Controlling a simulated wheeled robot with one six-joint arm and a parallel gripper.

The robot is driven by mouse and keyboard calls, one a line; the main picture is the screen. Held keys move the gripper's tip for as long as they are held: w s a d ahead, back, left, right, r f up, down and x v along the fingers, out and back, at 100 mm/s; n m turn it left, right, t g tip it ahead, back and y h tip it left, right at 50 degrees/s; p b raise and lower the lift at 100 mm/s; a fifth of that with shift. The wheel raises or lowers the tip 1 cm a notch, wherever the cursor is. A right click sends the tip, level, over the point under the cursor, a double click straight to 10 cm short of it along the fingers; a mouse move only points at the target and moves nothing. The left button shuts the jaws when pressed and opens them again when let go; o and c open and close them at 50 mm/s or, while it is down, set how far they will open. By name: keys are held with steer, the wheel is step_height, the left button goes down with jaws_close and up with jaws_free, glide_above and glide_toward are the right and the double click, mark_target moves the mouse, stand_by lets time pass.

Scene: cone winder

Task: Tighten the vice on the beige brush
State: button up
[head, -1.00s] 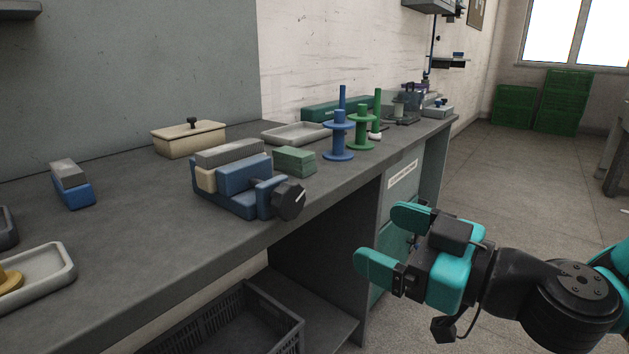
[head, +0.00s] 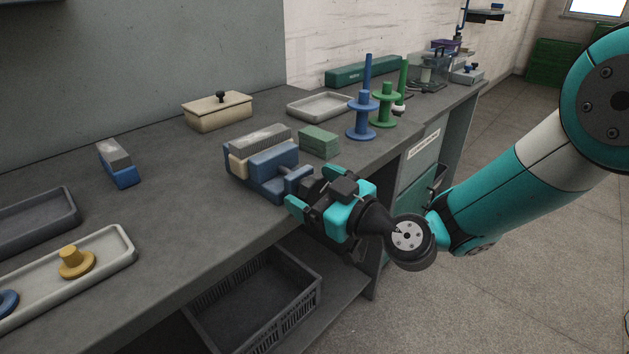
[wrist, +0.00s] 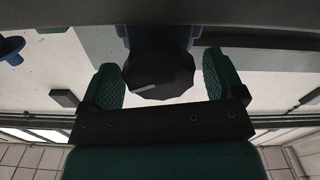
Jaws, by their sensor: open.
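The blue vice (head: 274,168) stands at the bench's front edge. The beige brush (head: 238,166), with a grey top, sits between its jaws. My gripper (head: 310,190) is at the vice's knob end and covers the knob in the head view. In the wrist view the dark faceted knob (wrist: 158,76), with a pale line on it, lies between my two open teal fingers. Gaps show on both sides, so neither finger appears to touch it.
A blue-and-grey brush (head: 117,164) and a tray (head: 118,257) with a yellow part are to the left. A dark crate (head: 262,300) sits below the bench.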

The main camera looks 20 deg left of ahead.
steer(key=c, duration=0.9)
steer(key=shift+m, duration=0.3)
steer(key=m+b, duration=0.1)
steer(key=m, duration=0.2)
steer(key=shift+w, duration=0.15)
steer(key=shift+m+b, duration=0.3)
steer(key=shift+m, duration=1.7)
steer(key=shift+w, duration=0.1)
